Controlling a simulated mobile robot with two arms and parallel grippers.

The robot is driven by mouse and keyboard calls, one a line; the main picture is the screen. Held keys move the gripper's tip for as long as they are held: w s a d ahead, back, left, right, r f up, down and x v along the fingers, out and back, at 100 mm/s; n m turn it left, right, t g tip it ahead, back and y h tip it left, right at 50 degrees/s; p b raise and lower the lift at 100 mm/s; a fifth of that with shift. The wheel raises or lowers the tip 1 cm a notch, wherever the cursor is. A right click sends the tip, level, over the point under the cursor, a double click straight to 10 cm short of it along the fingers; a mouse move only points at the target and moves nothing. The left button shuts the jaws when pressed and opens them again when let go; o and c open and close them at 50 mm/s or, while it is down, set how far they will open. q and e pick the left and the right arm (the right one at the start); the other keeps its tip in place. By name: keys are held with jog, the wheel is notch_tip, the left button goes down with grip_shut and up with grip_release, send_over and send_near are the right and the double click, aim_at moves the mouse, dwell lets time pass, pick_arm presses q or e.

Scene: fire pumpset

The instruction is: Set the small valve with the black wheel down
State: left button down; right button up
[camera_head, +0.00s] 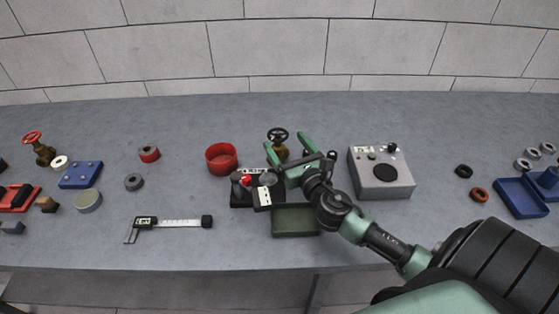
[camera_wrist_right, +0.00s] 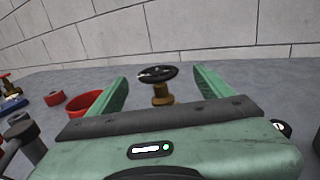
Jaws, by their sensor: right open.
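The small valve with the black wheel (camera_head: 278,137) has a brass body and stands upright on the grey bench, behind the black device. In the right wrist view its black wheel (camera_wrist_right: 158,73) and brass stem (camera_wrist_right: 162,95) show between the two fingers, with a gap on each side. My right gripper (camera_head: 291,147) is open around or just in front of the valve, its green fingers apart. The valve's foot is hidden behind the gripper body in the wrist view. My left gripper is not in view.
A red round bowl (camera_head: 221,158) stands left of the valve. A black device (camera_head: 258,190) and a green tray (camera_head: 295,220) lie in front. A grey box (camera_head: 381,172) stands close on the right. The bench (camera_head: 330,112) behind the valve is clear.

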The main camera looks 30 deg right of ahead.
aim_at(278, 134)
jog(key=w, duration=0.2)
jog(key=w+p, duration=0.1)
jog(key=w, duration=0.1)
jog(key=shift+w+d+r, duration=0.1)
jog(key=shift+w+r, duration=0.1)
jog(key=shift+w, duration=0.15)
jog(key=shift+w+d, duration=0.15)
jog(key=shift+w, duration=0.4)
jog(key=shift+w+d, duration=0.15)
jog(key=shift+w, duration=0.9)
jog(key=c, duration=0.4)
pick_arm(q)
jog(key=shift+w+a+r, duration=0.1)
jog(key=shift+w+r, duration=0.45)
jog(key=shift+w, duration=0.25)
pick_arm(e)
grip_shut()
